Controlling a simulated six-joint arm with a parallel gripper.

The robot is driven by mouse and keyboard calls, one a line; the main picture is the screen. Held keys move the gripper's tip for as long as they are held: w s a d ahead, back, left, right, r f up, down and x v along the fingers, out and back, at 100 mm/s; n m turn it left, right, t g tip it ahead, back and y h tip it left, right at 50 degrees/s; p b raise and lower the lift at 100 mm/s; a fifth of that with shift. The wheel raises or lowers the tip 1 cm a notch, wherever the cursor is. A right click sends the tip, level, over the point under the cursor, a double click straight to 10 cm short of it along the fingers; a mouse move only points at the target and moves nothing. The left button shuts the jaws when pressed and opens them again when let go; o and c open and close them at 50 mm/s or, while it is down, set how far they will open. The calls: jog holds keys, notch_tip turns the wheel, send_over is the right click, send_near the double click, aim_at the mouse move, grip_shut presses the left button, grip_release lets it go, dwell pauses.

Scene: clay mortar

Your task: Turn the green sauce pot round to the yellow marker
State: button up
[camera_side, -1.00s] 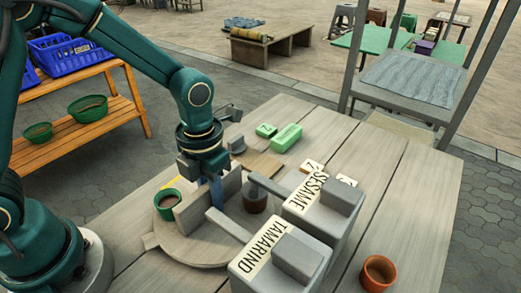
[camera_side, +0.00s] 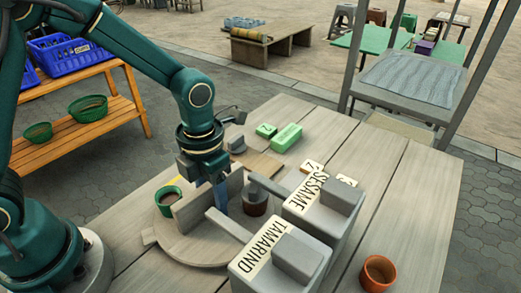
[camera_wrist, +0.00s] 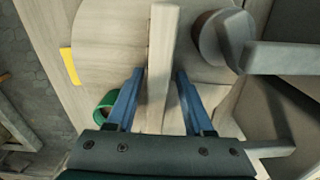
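The green sauce pot (camera_side: 167,208) stands on a round wooden turntable (camera_side: 195,255), left of its upright divider (camera_side: 188,212). In the wrist view the pot (camera_wrist: 107,98) is partly hidden by my left finger. The yellow marker (camera_side: 174,181) shows just behind the pot; in the wrist view it is a yellow strip (camera_wrist: 69,66) at the turntable's left edge. My gripper (camera_wrist: 160,72) is open, its blue fingers on either side of the divider (camera_wrist: 161,40). I cannot tell whether either finger touches it. One finger (camera_side: 220,197) shows in the side view.
A brown pot (camera_side: 255,206) stands right of the divider. Green blocks (camera_side: 287,137) lie behind. An orange-brown pot (camera_side: 378,273) stands at front right.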

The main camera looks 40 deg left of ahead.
aim_at(209, 185)
jog(key=shift+a, duration=0.1)
jog(key=shift+r, duration=2.6)
